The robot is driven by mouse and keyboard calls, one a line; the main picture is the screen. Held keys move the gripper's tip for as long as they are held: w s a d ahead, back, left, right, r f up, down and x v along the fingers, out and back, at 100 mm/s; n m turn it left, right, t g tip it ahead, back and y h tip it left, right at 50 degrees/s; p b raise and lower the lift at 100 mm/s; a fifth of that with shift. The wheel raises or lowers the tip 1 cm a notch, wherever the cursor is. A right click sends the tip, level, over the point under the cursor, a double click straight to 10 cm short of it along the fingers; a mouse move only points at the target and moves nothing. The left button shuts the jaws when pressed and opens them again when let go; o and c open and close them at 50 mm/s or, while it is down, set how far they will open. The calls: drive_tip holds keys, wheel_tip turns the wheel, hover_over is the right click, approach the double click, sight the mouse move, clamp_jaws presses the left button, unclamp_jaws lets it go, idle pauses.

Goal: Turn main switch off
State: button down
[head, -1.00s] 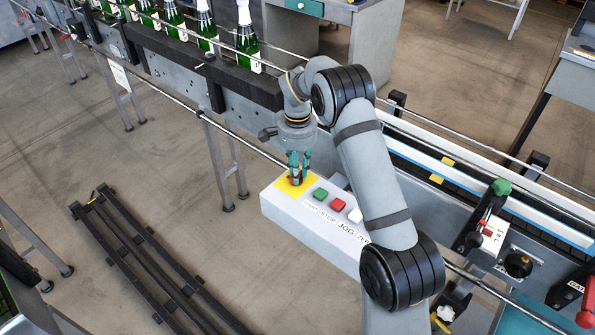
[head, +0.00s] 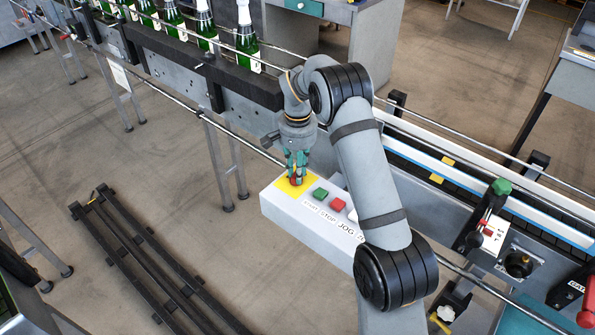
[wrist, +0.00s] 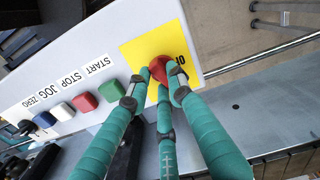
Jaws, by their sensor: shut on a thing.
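The main switch is a red knob (wrist: 161,68) on a yellow plate (wrist: 133,52) at the end of a light grey control box (head: 280,212). My gripper (head: 296,180) points down over the yellow plate. Its teal fingers are closed around the red knob, with the tips touching it in the wrist view (wrist: 162,80). The fingers hide much of the knob, so I cannot tell which position it is turned to.
A green button (head: 320,194) and a red button (head: 337,204) sit beside the plate, above START and STOP labels. My arm covers the box's right part. A conveyor with green bottles (head: 247,42) runs behind. A rail (head: 245,140) passes behind the box.

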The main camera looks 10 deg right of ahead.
drive_tip(key=n, duration=0.3)
drive_tip(key=shift+w+n, duration=0.1)
drive_tip(key=shift+n, duration=0.3)
drive_tip(key=n, duration=0.3)
drive_tip(key=shift+n+p, duration=0.3)
drive_tip(key=shift+p, duration=0.1)
drive_tip(key=n, duration=0.3)
drive_tip(key=shift+w+n+p, duration=0.15)
drive_tip(key=shift+n+p, duration=0.15)
drive_tip(key=shift+p, duration=0.05)
drive_tip(key=shift+n+p, duration=0.3)
drive_tip(key=shift+n, duration=1.3)
drive_tip(key=shift+w, duration=0.1)
drive_tip(key=c, duration=1.6)
unclamp_jaws()
drive_tip(key=shift+o, duration=0.3)
drive_tip(key=shift+r, duration=0.1)
